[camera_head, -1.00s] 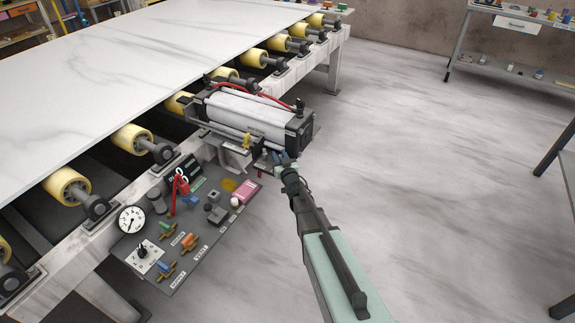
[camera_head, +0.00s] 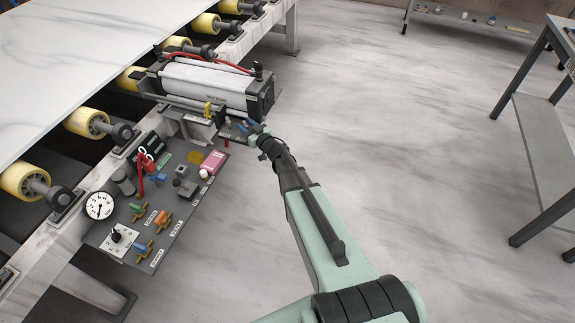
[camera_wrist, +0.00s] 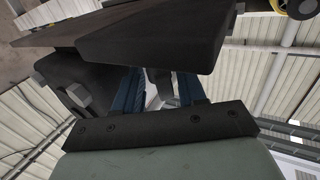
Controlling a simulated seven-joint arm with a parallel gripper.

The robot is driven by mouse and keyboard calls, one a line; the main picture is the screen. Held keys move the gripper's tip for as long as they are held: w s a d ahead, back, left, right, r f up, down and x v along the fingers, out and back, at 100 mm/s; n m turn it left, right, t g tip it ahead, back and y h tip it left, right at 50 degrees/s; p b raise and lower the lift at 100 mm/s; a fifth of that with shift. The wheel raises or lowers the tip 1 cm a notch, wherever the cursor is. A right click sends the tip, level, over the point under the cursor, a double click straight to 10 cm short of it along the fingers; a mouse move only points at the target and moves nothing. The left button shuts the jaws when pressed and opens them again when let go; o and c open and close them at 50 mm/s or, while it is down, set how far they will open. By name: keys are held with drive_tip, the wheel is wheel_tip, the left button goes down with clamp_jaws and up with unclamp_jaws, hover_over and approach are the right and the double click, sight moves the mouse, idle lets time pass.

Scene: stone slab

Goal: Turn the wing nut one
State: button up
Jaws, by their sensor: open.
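My gripper (camera_head: 249,128) is at the lower right end of the white pneumatic cylinder (camera_head: 205,85), close to a small dark bracket (camera_head: 226,132). In the wrist view its two blue fingers (camera_wrist: 160,92) are apart, reaching up under dark flat plates (camera_wrist: 150,40). A grey part (camera_wrist: 158,78) shows between the fingers; I cannot tell whether it is a wing nut or whether a finger touches it. A grey bolt-like head (camera_wrist: 76,96) is on a dark block left of the fingers. No wing nut can be made out clearly in the head view.
A control panel (camera_head: 178,235) with a gauge (camera_head: 99,205), a dial (camera_head: 116,236), coloured valve handles (camera_head: 163,219) and a red-handled part (camera_head: 146,162) lies left of my arm. The stone slab (camera_head: 70,60) rests on yellow rollers (camera_head: 86,122). Floor to the right is open up to a table (camera_head: 545,130).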

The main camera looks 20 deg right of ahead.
drive_tip(key=v, duration=1.1)
drive_tip(key=d+f+m+g+h, duration=0.3)
drive_tip(key=d+f+m+h, duration=0.2)
drive_tip(key=d+m+h, duration=0.4)
drive_tip(key=s+a+f+m+g+y, duration=0.1)
drive_tip(key=s+f+m+g, duration=0.3)
drive_tip(key=f+m, duration=0.4)
drive_tip(key=shift+s+m+y, duration=0.5)
drive_tip(key=shift+m+y, duration=0.2)
drive_tip(key=shift+m, duration=1.4)
drive_tip(key=shift+a, duration=0.1)
